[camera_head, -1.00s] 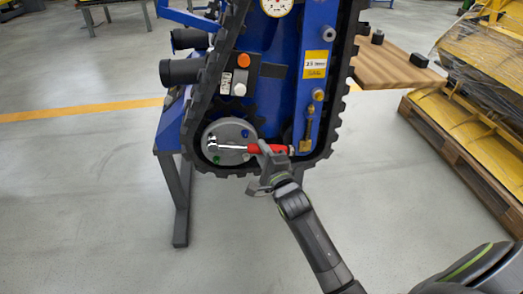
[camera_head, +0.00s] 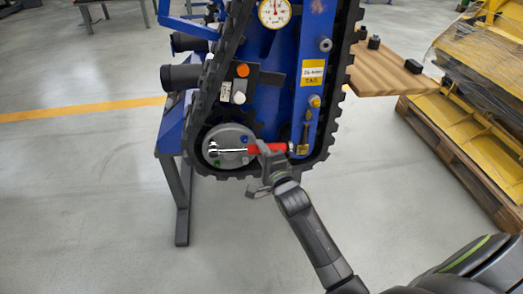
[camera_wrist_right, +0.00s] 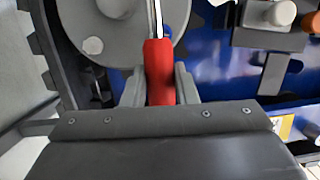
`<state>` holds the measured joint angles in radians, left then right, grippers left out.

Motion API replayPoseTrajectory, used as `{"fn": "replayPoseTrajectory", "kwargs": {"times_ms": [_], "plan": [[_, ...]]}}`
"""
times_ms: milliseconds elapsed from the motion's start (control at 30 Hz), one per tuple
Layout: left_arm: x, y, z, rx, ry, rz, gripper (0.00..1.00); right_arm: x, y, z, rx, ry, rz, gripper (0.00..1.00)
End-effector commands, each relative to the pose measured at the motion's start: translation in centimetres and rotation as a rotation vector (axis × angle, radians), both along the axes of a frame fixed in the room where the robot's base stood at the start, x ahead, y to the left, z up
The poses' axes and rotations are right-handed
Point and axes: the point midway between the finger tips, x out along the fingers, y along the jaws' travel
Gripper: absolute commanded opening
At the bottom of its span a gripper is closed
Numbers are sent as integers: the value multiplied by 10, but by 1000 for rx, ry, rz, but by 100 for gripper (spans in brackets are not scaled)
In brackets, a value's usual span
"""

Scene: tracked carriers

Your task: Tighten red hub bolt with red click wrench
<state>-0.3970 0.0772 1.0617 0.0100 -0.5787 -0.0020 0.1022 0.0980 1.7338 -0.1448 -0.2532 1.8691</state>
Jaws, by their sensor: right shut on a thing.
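The red click wrench (camera_head: 268,149) lies nearly level across the grey round hub (camera_head: 229,160), its silver head at the hub's left part. I see no red bolt; it may be hidden under the wrench head. A blue bolt (camera_head: 244,139) and a green bolt (camera_head: 217,163) show on the hub. My right gripper (camera_head: 264,149) is shut on the wrench's red handle. In the right wrist view the red handle (camera_wrist_right: 158,72) sits between the fingers of my right gripper (camera_wrist_right: 159,88), its silver shaft passing over the hub (camera_wrist_right: 110,45). My left gripper is out of view.
A black rubber track (camera_head: 205,100) loops around the blue carrier (camera_head: 284,80), with a gauge, buttons and a brass fitting on it. A wooden top (camera_head: 385,75) is behind at right. Yellow parts on a pallet (camera_head: 470,130) stand at far right. The front floor is clear.

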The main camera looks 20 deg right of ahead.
Motion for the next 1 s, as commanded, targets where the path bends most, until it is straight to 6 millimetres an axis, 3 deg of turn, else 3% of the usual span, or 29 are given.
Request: {"fn": "replayPoseTrajectory", "kwargs": {"times_ms": [100,1000], "plan": [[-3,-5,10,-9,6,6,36,0,0,9,-22,3,1,0],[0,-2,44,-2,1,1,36,0,1,23,-148,39,1,0]]}}
